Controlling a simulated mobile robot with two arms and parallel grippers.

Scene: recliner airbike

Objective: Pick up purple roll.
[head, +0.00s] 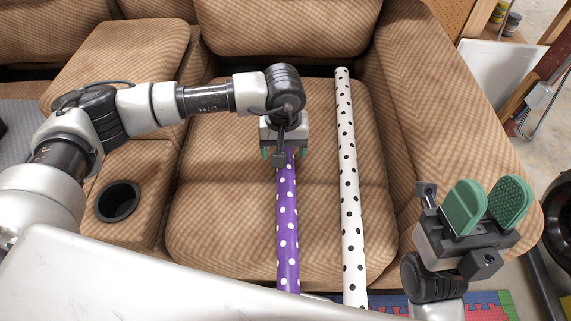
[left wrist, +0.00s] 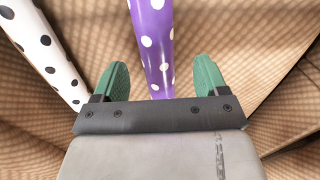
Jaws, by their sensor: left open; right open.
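The purple roll (head: 287,225) with white dots lies lengthwise on the recliner seat in the head view. My left gripper (head: 283,153) is over its far end, which is hidden beneath the gripper. In the left wrist view the purple roll (left wrist: 154,45) runs between the two green fingers of the left gripper (left wrist: 163,82). The fingers are open, with a gap on each side of the roll. My right gripper (head: 489,205) is open and empty, above the right armrest.
A white roll (head: 350,190) with black dots lies just right of the purple one; it also shows in the left wrist view (left wrist: 45,45). A cup holder (head: 118,201) is in the console at left. The seat (head: 215,215) left of the purple roll is clear.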

